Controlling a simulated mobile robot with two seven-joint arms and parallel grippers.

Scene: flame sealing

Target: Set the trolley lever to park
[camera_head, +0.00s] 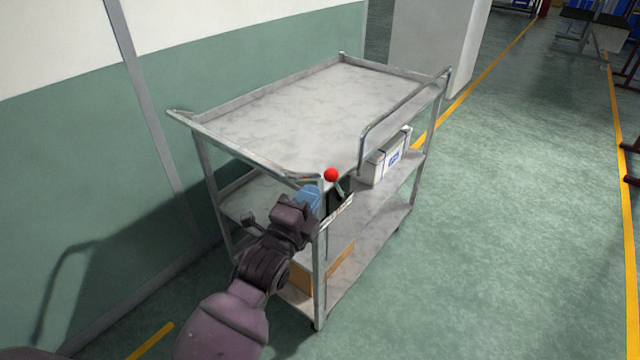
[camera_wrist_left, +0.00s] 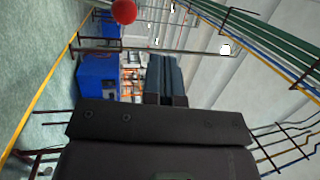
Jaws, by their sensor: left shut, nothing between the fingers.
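The grey metal trolley (camera_head: 290,112) stands beside the green and white wall, with a bare top shelf. Its lever has a red ball knob (camera_head: 331,174) on a short stalk at the near corner, just under the top shelf. A light label plate (camera_head: 340,211) is below the knob. My left gripper (camera_head: 306,203) is at that corner, a little left of and below the knob. In the left wrist view its fingers (camera_wrist_left: 165,78) are together and empty. The red knob (camera_wrist_left: 124,11) shows there at the top edge, apart from the fingers. My right gripper is out of view.
A white box (camera_head: 386,160) sits on the middle shelf and a brown carton (camera_head: 333,262) on the bottom shelf. A trolley post (camera_head: 320,262) is right next to my left gripper. A pale pillar (camera_head: 435,45) stands behind.

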